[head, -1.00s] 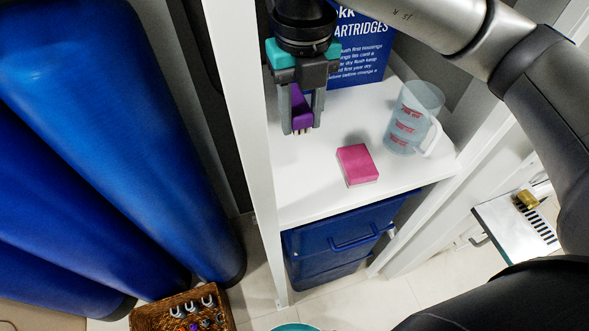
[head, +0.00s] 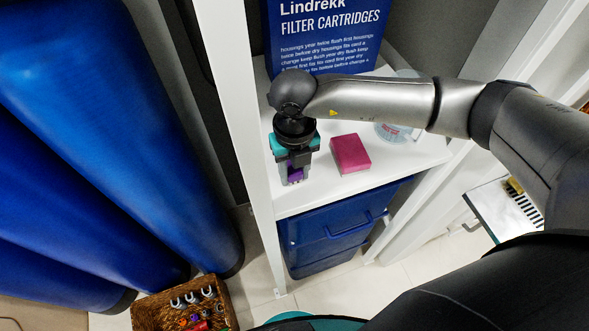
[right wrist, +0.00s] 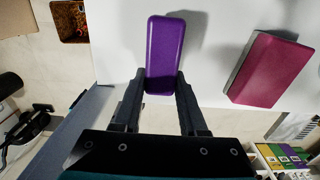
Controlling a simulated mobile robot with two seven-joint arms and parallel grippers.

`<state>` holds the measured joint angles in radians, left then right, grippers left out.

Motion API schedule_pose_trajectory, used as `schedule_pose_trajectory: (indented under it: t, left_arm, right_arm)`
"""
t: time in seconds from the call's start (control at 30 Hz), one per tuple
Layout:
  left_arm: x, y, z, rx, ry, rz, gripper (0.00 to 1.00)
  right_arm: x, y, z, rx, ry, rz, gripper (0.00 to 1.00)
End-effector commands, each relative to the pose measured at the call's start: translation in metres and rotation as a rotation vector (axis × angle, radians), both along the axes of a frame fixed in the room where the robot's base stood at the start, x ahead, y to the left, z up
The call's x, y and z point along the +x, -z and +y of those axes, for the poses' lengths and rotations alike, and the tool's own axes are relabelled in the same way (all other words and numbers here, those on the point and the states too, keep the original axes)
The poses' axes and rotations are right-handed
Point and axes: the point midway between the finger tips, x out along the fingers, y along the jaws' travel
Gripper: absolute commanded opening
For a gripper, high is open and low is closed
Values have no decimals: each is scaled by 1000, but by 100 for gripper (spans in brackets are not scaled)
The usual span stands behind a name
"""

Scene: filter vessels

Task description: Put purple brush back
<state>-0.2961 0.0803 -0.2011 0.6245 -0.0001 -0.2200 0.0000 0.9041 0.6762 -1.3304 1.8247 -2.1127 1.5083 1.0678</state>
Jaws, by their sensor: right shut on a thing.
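The purple brush (right wrist: 166,48) is between the fingers of my right gripper (right wrist: 162,88), which is shut on it. In the head view my right gripper (head: 294,180) points down over the left part of the white shelf (head: 345,190), and only a little of the purple brush (head: 296,172) shows between the fingers. The brush is low, at or just above the shelf surface; I cannot tell whether it touches. A pink block (head: 351,153) lies on the shelf to the right, apart from the gripper; it also shows in the right wrist view (right wrist: 268,70). My left gripper is not in view.
A clear jug (head: 392,132) stands behind my right arm, partly hidden. A blue cartridge box (head: 325,40) is at the back. A white post (head: 235,100) borders the shelf on the left. A blue bin (head: 335,235) sits below, and a wicker basket (head: 150,312) is on the floor.

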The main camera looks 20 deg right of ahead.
Motion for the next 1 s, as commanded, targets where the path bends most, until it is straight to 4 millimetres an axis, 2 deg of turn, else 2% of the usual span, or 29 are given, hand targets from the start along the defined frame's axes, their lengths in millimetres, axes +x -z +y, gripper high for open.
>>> schedule_pose_trajectory:
  t: [0.37,0.4,0.67,1.0]
  left_arm:
    - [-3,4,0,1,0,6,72]
    - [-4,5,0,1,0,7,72]
    - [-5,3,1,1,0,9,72]
    - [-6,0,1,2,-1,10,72]
  right_arm:
    - [0,5,0,1,-1,-1,0]
    - [0,6,0,1,-1,0,43]
    - [0,4,0,0,0,0,72]
    - [0,0,0,0,0,0,72]
